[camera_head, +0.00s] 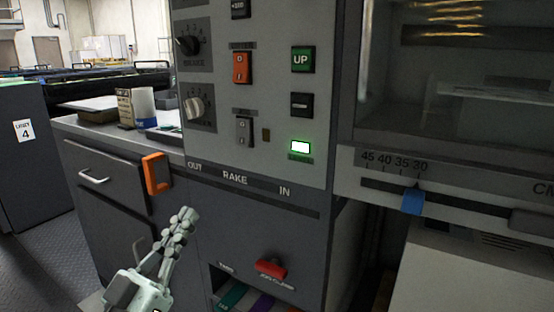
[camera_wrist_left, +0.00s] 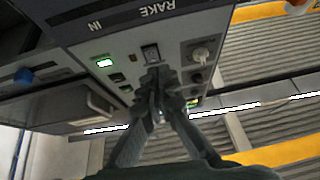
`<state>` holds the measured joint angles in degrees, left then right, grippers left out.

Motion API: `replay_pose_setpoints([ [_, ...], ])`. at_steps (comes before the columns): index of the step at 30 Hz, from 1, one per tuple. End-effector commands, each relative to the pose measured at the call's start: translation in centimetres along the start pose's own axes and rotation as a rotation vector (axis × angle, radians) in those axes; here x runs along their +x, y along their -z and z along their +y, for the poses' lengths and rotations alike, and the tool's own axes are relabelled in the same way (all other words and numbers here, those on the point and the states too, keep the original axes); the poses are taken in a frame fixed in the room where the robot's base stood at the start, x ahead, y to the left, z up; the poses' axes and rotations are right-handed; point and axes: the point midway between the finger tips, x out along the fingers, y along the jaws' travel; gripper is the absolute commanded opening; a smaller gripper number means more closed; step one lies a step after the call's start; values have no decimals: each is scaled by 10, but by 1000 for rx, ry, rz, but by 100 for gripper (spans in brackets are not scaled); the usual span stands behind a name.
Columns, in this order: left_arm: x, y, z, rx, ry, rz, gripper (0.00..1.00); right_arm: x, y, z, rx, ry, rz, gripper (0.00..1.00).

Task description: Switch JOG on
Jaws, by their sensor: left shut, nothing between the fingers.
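The grey control panel (camera_head: 270,160) carries a grey rocker switch (camera_head: 244,131) with a small label above it that looks like JOG but is too small to read surely. Above it is an orange rocker (camera_head: 241,67) marked O and I. The grey rocker also shows in the left wrist view (camera_wrist_left: 150,54), which sees the panel upside down. My left gripper (camera_head: 184,216) is shut and empty, below and left of the grey rocker, near the panel's lower front. In the wrist view its fingertips (camera_wrist_left: 158,78) appear close to the rocker; contact cannot be told. My right gripper is not seen.
Knobs (camera_head: 194,108) sit left of the rockers. A green UP button (camera_head: 302,59), a black button (camera_head: 301,104) and a lit button (camera_head: 300,147) sit right. A blue slider (camera_head: 412,201) is at right.

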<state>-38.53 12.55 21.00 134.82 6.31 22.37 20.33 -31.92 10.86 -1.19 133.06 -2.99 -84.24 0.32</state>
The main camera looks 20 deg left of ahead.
Motion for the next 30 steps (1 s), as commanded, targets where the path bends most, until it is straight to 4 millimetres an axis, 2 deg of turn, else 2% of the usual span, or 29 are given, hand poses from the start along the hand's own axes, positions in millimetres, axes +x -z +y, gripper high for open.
replay_pose_setpoints([
  [3,-2,26,4,-3,-30,88,0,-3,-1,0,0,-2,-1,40],
  [6,-2,36,6,-6,-41,119,0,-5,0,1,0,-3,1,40],
  [15,-2,37,6,-6,-42,122,0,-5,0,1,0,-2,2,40],
  [19,5,38,6,-6,-43,124,0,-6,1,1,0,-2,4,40],
  [22,18,41,7,-5,-43,126,0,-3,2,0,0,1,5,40],
  [24,31,43,7,-5,-43,127,0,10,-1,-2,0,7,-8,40],
  [30,76,50,9,-4,-43,128,0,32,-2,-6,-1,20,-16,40],
])
